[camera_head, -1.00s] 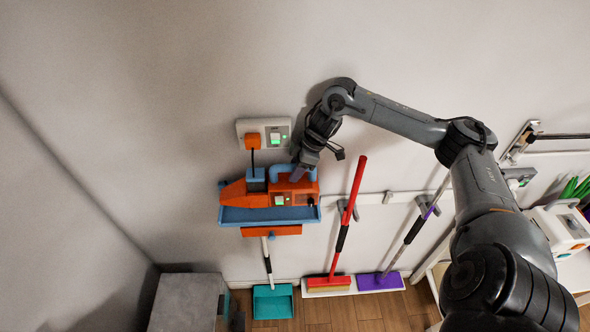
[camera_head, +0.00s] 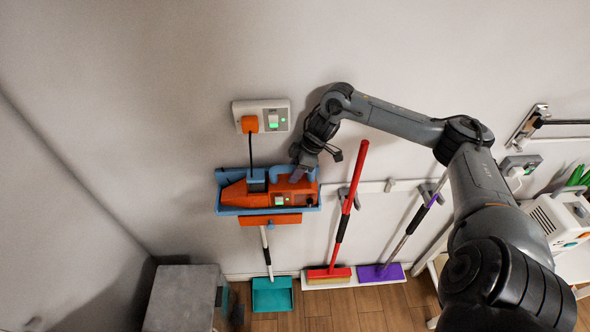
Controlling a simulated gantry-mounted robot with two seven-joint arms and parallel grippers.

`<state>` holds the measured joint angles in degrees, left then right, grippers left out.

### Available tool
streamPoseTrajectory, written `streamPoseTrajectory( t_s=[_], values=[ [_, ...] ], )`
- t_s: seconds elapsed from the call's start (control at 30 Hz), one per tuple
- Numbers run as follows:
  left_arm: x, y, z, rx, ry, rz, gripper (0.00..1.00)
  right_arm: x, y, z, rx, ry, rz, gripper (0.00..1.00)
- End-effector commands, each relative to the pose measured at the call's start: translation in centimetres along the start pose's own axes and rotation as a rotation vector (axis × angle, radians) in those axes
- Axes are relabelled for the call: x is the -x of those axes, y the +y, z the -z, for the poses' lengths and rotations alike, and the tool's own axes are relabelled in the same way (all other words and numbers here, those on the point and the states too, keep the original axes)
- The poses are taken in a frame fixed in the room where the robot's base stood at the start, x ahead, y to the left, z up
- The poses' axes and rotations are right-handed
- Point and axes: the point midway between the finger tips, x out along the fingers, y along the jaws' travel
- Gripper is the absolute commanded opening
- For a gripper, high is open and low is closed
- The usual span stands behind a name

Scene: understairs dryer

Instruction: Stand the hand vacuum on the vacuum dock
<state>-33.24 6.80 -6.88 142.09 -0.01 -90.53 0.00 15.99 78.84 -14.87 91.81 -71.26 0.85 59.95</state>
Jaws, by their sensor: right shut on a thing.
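The hand vacuum (camera_head: 262,193) is orange with a small green-lit panel and a dark round part at its right end. It lies lengthwise along the blue wall-mounted vacuum dock (camera_head: 231,211), inside the outline of its rim. Whether it rests on the dock floor I cannot tell. My right gripper (camera_head: 296,171) is shut on the vacuum at its upper right, from above. The fingertips are partly hidden by the gripper body and the vacuum. An orange block (camera_head: 270,220) sits under the dock's front. My left gripper is not in view.
A wall socket (camera_head: 275,116) with an orange plug and black cord is above the dock. A grey box (camera_head: 182,298) stands at lower left. The left wall is bare.

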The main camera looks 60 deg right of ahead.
Motion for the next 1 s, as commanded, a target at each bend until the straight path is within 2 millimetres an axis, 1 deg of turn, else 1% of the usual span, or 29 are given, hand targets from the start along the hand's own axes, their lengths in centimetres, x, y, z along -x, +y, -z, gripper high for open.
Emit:
streamPoseTrajectory(
  t_s=[0.3, 0.57, 0.6, 0.67, 0.7, 0.77, 0.8, 1.0],
  values=[
    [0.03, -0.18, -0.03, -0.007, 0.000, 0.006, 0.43, 0.14, 0.09, 0.18, 0.001, 0.005, -0.003, 0.00],
    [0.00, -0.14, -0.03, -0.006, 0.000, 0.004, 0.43, -0.18, 0.07, 0.04, 0.001, 0.004, -0.002, 0.00],
    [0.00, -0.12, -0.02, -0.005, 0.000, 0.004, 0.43, -0.18, 0.08, 0.04, 0.001, 0.004, -0.002, 0.36],
    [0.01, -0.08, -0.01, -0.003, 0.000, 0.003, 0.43, -0.17, 0.07, 0.03, 0.001, 0.004, -0.002, 0.46],
    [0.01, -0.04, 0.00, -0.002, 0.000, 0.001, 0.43, -0.18, 0.07, 0.01, 0.001, 0.004, -0.002, 0.52],
    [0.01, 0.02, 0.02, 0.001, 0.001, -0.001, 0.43, -0.21, 0.05, -0.02, 0.001, 0.003, -0.002, 0.61],
    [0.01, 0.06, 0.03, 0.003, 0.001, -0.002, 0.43, -0.23, 0.04, -0.03, 0.001, 0.002, -0.001, 0.63],
    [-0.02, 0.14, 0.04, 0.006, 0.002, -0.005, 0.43, -0.46, -0.09, -0.30, -0.001, -0.004, 0.002, 0.63]
  ],
)
